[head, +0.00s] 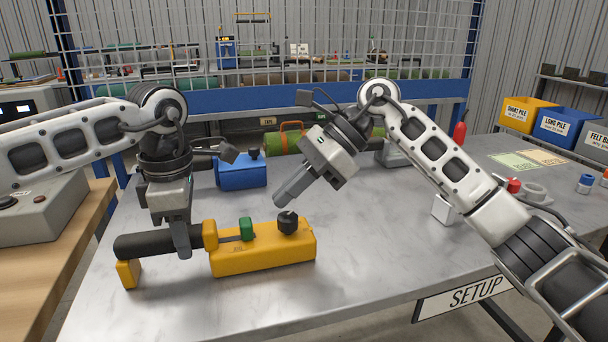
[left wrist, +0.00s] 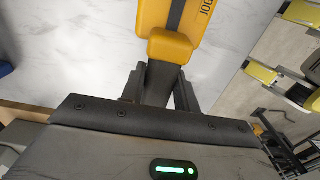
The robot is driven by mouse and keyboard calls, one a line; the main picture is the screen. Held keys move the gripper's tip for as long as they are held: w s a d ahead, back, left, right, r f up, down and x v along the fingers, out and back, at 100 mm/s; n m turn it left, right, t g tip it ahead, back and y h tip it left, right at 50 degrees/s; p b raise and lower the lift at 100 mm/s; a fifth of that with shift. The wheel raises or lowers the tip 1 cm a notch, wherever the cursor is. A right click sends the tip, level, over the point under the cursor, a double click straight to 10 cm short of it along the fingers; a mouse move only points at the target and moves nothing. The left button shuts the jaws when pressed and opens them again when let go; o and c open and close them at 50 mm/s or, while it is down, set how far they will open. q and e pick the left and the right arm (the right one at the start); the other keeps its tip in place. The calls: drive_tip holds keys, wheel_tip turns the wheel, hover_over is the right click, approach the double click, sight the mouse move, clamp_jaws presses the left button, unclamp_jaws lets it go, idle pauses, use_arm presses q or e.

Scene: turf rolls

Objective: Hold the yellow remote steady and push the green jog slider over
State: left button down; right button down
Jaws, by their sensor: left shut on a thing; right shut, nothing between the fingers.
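The yellow remote (head: 262,260) lies on the metal table, with a black handle (head: 150,244) at its left and a black knob (head: 288,224) on top at the right. The green jog slider (head: 247,229) stands on top toward the remote's left part, just right of a yellow collar. My left gripper (head: 184,250) is shut on the black handle. The left wrist view shows its fingers around the dark handle (left wrist: 160,82), below the remote's yellow end. My right gripper (head: 283,202) is shut and empty, above and behind the knob, apart from the slider.
A blue remote-like box (head: 241,171) sits behind, near a green roll with an orange strap (head: 290,138). A white block (head: 445,208) and a red-topped fitting (head: 514,186) lie to the right. The table front right of the remote is clear. A mesh fence stands behind.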

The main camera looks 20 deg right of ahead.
sight(241, 222)
use_arm(q)
drive_tip(key=shift+f, duration=0.3)
use_arm(e)
drive_tip(key=shift+x, duration=2.1)
use_arm(q)
drive_tip(key=shift+s, duration=0.1)
use_arm(e)
drive_tip(key=shift+a, duration=1.55)
drive_tip(key=shift+d, duration=0.1)
drive_tip(key=v, duration=1)
drive_tip(key=shift+r, duration=0.1)
use_arm(q)
drive_tip(key=c, duration=1)
unclamp_jaws()
drive_tip(key=shift+o, duration=0.2)
drive_tip(key=shift+r, duration=0.15)
